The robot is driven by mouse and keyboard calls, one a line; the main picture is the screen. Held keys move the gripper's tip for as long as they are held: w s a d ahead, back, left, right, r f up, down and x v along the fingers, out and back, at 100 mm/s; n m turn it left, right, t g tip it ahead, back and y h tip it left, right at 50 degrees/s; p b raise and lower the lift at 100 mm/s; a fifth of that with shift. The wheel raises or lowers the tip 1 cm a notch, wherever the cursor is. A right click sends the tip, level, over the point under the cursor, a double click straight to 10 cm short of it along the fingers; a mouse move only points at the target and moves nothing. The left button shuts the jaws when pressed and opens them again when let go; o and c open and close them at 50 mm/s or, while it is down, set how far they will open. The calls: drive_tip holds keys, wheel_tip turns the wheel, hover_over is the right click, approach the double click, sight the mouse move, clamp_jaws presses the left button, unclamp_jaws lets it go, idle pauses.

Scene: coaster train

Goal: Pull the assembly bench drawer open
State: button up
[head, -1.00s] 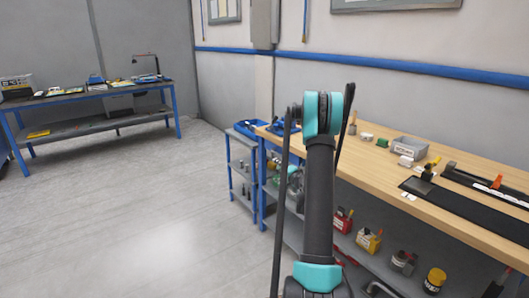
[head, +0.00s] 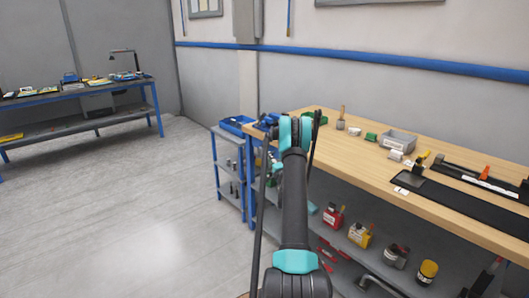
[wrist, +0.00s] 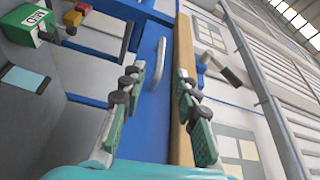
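The assembly bench with a wooden top (head: 450,205) runs along the wall on the right in the head view. In the wrist view, which is turned on its side, a blue drawer front (wrist: 150,112) lies beside the wooden bench edge (wrist: 184,50). A silver bar handle (wrist: 159,62) is on the drawer front. My gripper (wrist: 160,74) is open, with its two fingers spread on either side of the handle's line. No contact with the handle shows. In the head view, my arm hides the drawer front and the fingers.
A grey bin (head: 398,141), a black mat (head: 445,199) and small tools are on the bench top. A lower shelf holds a red container (head: 333,216) and a yellow one (head: 360,235). A blue-framed shelf cart (head: 229,160) stands at the bench's far end. The floor at left is clear.

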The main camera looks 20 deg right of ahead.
drive_tip(key=w, duration=0.9)
drive_tip(key=shift+w+d+r, duration=0.2)
drive_tip(key=shift+w+r, duration=0.1)
drive_tip(key=shift+r, duration=0.05)
clamp_jaws()
